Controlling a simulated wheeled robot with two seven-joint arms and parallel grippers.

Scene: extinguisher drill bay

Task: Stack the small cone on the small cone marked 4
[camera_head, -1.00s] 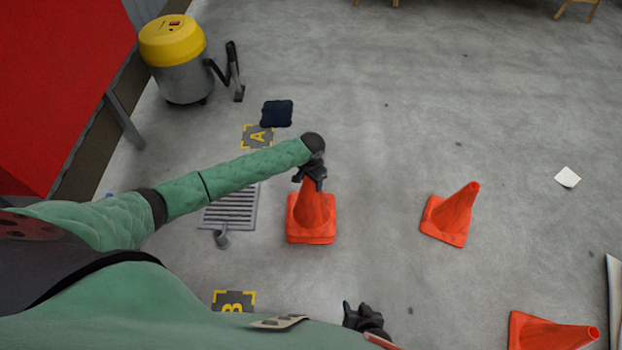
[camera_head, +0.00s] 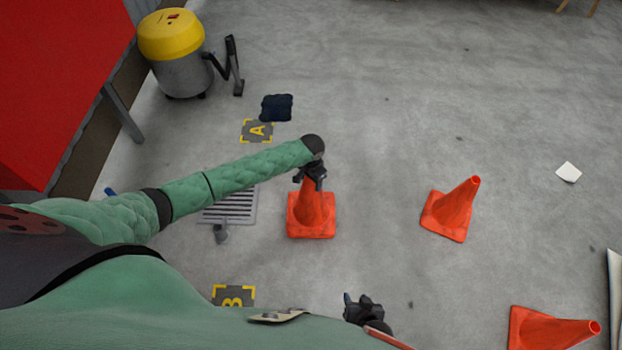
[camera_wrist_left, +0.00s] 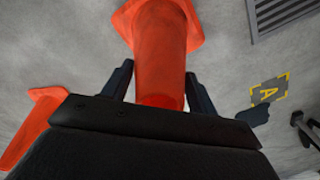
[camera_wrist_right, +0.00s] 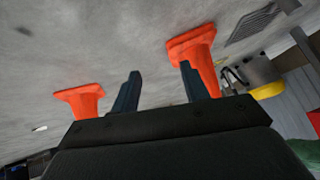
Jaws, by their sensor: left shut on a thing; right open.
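An orange cone (camera_head: 312,213) stands upright on the floor right of the floor grate. My left gripper (camera_head: 311,181) is shut on its top; the cone also fills the left wrist view (camera_wrist_left: 163,55) between the fingers. Only one base edge shows clearly under it, so I cannot tell whether another cone is nested inside. A second orange cone (camera_head: 452,208) stands apart to the right. No number is readable on any cone. My right gripper (camera_head: 363,308) is open and empty, low in the head view.
The grate (camera_head: 232,205) and a small grey cylinder (camera_head: 220,233) lie left of the held cone. Floor marks A (camera_head: 257,131) and B (camera_head: 233,297), a dark cloth (camera_head: 277,107) and a yellow-topped vacuum (camera_head: 172,55) are also left. The floor between the standing cones is clear.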

